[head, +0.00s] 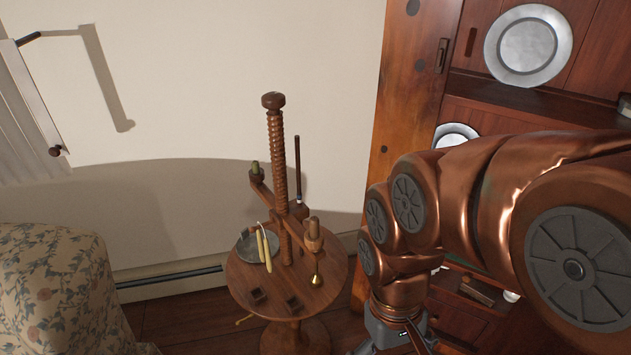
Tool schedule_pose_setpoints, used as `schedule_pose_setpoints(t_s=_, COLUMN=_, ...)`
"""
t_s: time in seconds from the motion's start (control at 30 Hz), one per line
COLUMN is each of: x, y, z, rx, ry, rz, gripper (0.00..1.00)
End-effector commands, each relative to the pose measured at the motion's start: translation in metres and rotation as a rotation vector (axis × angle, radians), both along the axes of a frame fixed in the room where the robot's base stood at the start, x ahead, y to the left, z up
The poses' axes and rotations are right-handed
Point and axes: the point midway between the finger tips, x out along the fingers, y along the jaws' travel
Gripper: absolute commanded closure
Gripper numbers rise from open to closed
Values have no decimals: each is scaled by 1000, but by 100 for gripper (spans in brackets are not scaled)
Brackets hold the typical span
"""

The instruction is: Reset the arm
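My copper-coloured arm (500,205) comes in from the right side of the head view and bends down toward the bottom. My gripper's grey upper housing (388,330) shows at the bottom edge, right of the small round table. The fingers are cut off by the frame, so their opening and anything between them cannot be seen.
A round wooden table (255,312) with a tall screw post (277,160) stands left of my arm. It carries a pewter dish (245,247), candles (262,250) and small blocks. A wooden cupboard with pewter plates (527,45) is behind my arm. A floral armchair (55,285) stands at left.

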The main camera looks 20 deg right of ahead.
Motion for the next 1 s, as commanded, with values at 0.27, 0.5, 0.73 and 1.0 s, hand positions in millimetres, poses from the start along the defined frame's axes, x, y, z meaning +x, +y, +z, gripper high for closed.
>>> schedule_pose_setpoints(t_s=0.27, x=2, y=0, z=28, rx=0, ry=-14, rz=0, gripper=0)
schedule_pose_setpoints(t_s=0.5, x=5, y=0, z=79, rx=1, ry=-44, rz=-1, gripper=0)
schedule_pose_setpoints(t_s=0.73, x=10, y=1, z=140, rx=1, ry=-83, rz=-1, gripper=0)
schedule_pose_setpoints(t_s=1.0, x=13, y=1, z=173, rx=2, ry=-113, rz=-2, gripper=0)
